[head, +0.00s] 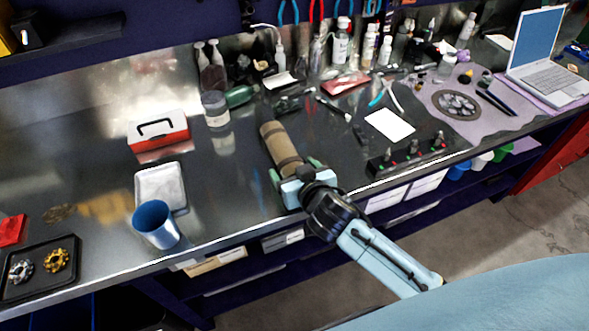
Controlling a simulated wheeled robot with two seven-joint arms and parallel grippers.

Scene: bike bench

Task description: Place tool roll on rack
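The tool roll (279,146) is a tan cylinder with dark straps, lying lengthwise near the middle of the bench. My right gripper (296,172) is at the near end of the roll, with one green fingertip on each side of it. I cannot tell whether the fingers touch the roll or whether it is lifted. A low black rack (408,154) with several small red-and-green topped items stands at the bench's front edge, right of the roll. I cannot tell if this is the task's rack. My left gripper is not in view.
A red-and-white case (158,131), a pale tray (160,187) and a blue cup (155,224) stand left of the roll. A grey jar (215,108) and a green bottle (240,95) are behind it. A white card (390,125) lies to its right. A laptop (545,65) is at far right.

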